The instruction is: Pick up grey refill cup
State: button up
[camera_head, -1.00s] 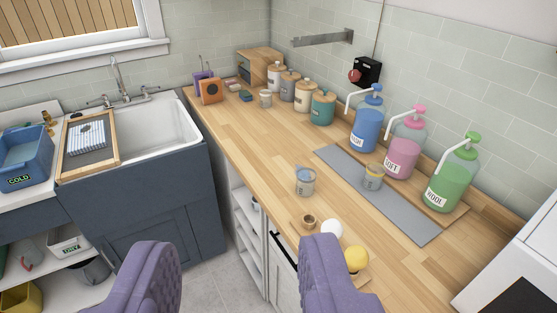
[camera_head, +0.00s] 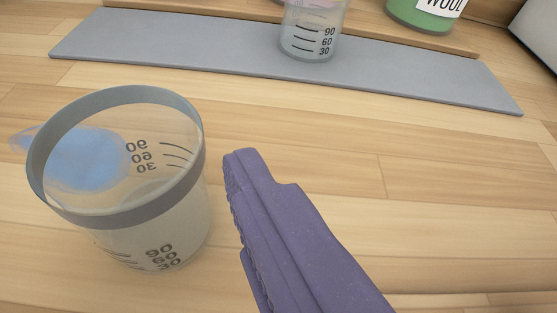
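The grey refill cup (camera_head: 115,212) is a clear cup with a grey rim and black measuring marks. It stands on the wooden counter at the left and is large and close. A blue patch shows through it and sticks out past its left side. One purple finger of my gripper (camera_head: 245,170) points up beside the cup's right side, with a small gap between them. The other finger does not show. My gripper looks open and not closed on the cup.
A second clear measuring cup (camera_head: 311,42) stands on a long grey mat (camera_head: 420,82) farther back. A bottle with green liquid (camera_head: 420,14) is at the top right. The wooden counter (camera_head: 450,190) is bare at the right.

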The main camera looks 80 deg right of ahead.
aim_at(130, 123)
jog(key=b+x, duration=0.1)
jog(key=x, duration=0.1)
jog(key=b+x, duration=0.1)
jog(key=x, duration=0.4)
jog(key=shift+s+d+b, duration=0.2)
jog(key=shift+d+b, duration=0.2)
jog(key=shift+d, duration=0.2)
jog(key=c, duration=1)
